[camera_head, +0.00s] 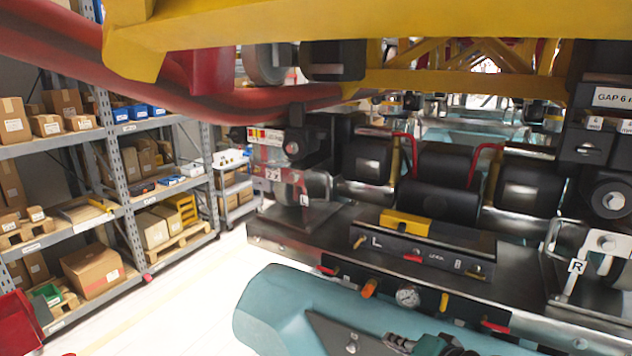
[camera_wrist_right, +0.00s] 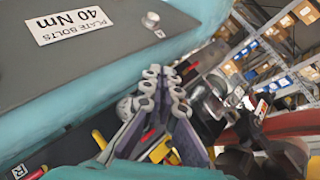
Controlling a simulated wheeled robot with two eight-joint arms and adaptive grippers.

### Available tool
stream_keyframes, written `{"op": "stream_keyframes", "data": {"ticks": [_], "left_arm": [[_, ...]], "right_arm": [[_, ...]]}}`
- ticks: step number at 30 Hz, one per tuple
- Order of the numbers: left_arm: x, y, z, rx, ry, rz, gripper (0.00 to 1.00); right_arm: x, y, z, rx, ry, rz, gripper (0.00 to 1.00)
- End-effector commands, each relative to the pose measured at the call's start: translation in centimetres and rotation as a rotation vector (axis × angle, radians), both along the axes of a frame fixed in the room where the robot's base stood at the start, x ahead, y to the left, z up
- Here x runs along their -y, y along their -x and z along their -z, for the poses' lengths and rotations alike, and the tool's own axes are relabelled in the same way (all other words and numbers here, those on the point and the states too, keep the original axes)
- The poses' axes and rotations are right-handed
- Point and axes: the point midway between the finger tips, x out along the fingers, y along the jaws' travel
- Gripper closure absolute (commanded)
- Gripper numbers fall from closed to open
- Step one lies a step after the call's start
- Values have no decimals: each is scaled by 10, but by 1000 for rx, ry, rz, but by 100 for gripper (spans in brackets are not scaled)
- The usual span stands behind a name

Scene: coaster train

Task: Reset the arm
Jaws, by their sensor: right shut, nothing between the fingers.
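My right gripper (camera_wrist_right: 163,78) shows in the right wrist view with its two grey fingers close together, shut with nothing held. My left gripper is in neither view. The coaster train's dark underside assembly (camera_head: 435,165) fills the middle and right of the head view, with black rollers and a metal ledge (camera_head: 290,240).
A yellow beam (camera_head: 400,22) and a red rail (camera_head: 60,45) cross overhead. A yellow block (camera_head: 405,222) and a gauge (camera_head: 407,296) are on the train's front. Shelves with boxes (camera_head: 95,270) stand at left, with clear floor (camera_head: 185,300) between. A plate marked 40 Nm (camera_wrist_right: 68,24) is near the wrist.

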Motion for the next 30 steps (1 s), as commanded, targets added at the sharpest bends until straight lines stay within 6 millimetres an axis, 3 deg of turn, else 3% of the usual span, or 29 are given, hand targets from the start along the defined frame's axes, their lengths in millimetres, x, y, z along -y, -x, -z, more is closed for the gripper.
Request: {"op": "stream_keyframes", "data": {"ticks": [1, 4, 9, 13, 15, 23, 30], "left_arm": [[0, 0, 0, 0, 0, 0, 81], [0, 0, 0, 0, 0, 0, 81], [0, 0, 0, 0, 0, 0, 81], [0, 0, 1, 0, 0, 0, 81], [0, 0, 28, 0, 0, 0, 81], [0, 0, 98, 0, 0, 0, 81], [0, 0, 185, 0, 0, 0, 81]], "right_arm": [[-13, 25, 19, -38, 108, -56, 100], [-20, 65, 52, -102, 321, -144, 100], [-9, 118, 90, -171, 626, -252, 100], [8, 147, 110, -203, 838, -315, 100], [9, 143, 134, -204, 820, -305, 100], [9, 142, 203, -203, 816, -302, 100], [9, 142, 291, -203, 816, -302, 100]]}}
